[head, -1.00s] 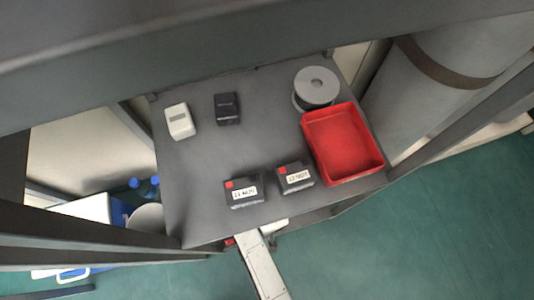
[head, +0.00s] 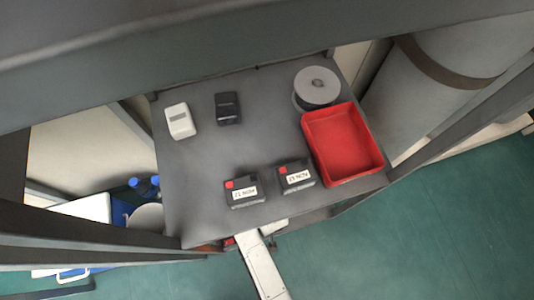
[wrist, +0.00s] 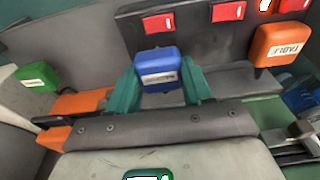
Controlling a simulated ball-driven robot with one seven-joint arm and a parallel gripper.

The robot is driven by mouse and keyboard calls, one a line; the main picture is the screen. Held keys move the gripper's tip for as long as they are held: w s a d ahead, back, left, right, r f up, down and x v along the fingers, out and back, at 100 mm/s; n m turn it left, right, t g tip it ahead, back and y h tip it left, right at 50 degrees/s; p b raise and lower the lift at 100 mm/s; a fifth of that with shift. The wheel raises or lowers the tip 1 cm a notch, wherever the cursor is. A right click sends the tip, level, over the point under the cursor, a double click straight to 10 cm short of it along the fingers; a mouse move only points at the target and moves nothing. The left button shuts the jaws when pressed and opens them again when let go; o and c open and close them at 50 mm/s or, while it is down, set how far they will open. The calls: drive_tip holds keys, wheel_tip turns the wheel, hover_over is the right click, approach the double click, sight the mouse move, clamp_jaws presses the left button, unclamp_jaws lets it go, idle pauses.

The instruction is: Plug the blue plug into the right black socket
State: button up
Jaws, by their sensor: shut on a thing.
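The blue plug (wrist: 158,72), a rounded block with a white label, is in the middle of the wrist view. My gripper (wrist: 160,88) has teal fingers on both sides of it and is shut on it. The plug's underside is hidden. Behind it is a dark panel (wrist: 190,48) with several red switches along the top. I cannot make out a socket opening or tell which is the right black socket. The head view does not show the plug or my gripper.
In the wrist view, a green plug (wrist: 36,76) is at left and an orange plug (wrist: 282,46) close at right. In the head view, a grey top holds a red tray (head: 350,180), a spool (head: 317,86), two labelled black boxes (head: 243,190) and a white box (head: 180,121).

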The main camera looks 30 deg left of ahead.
drive_tip(key=shift+f+b, duration=0.45)
drive_tip(key=shift+f, duration=0.3)
idle(1.6)
drive_tip(key=o, duration=1.2)
drive_tip(key=shift+o, duration=0.2)
drive_tip(key=r+p, duration=0.2)
drive_tip(key=r, duration=0.1)
drive_tip(key=r+p, duration=0.2)
drive_tip(key=r, duration=0.2)
drive_tip(key=s+d+r+p, duration=0.1)
drive_tip(key=r+p, duration=0.1)
drive_tip(key=r, duration=0.1)
drive_tip(key=shift+d+r+p, duration=0.1)
drive_tip(key=shift+r+p, duration=0.25)
